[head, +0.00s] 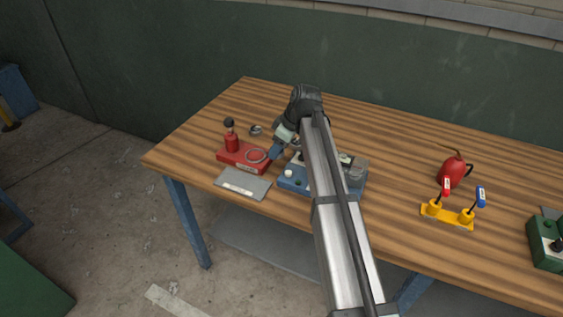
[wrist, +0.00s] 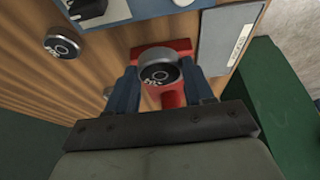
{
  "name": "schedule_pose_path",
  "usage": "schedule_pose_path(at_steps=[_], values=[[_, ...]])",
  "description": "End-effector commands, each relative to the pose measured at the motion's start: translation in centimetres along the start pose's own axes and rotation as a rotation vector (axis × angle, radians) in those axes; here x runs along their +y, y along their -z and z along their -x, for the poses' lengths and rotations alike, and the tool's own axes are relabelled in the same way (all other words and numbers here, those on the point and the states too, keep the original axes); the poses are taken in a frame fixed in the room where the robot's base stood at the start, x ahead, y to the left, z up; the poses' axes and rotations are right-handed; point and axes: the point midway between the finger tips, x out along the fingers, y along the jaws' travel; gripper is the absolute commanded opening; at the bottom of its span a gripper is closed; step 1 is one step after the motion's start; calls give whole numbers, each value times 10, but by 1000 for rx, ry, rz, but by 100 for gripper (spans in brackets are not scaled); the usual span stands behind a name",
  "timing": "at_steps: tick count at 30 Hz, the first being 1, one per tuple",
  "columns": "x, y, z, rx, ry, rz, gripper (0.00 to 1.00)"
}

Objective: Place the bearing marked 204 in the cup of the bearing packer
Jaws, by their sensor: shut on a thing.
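My gripper (wrist: 160,72) is shut on a round bearing (wrist: 158,77), with one blue finger on each side of it. The bearing's dark face carries small white characters, upside down in the wrist view and too small to read surely. The red bearing packer (wrist: 153,51) lies behind the held bearing, which hides its cup in that view. In the head view the packer (head: 231,155) stands at the table's left part, with a ring-shaped cup on its right side. My gripper (head: 276,152) is just right of that cup; the held bearing is not clear there.
Another bearing (wrist: 62,46) lies on the wooden table (head: 400,170). A grey plate (head: 243,184) lies in front of the packer. A blue tray-like unit (head: 296,180) stands right of it, partly behind my arm. A red can (head: 452,170) and yellow stand (head: 447,216) are farther right.

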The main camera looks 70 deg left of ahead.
Motion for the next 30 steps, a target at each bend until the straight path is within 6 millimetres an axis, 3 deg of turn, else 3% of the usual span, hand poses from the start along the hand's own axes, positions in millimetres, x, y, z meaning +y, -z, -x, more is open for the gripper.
schedule_pose_path(at_steps=[3, 16, 29, 30], values=[[-1, -8, -18, -1, 2, -1, 15], [0, -23, -55, 0, 1, -1, 15], [0, -26, -61, 0, 0, 0, 15], [0, -26, -61, 0, 0, 0, 55]])
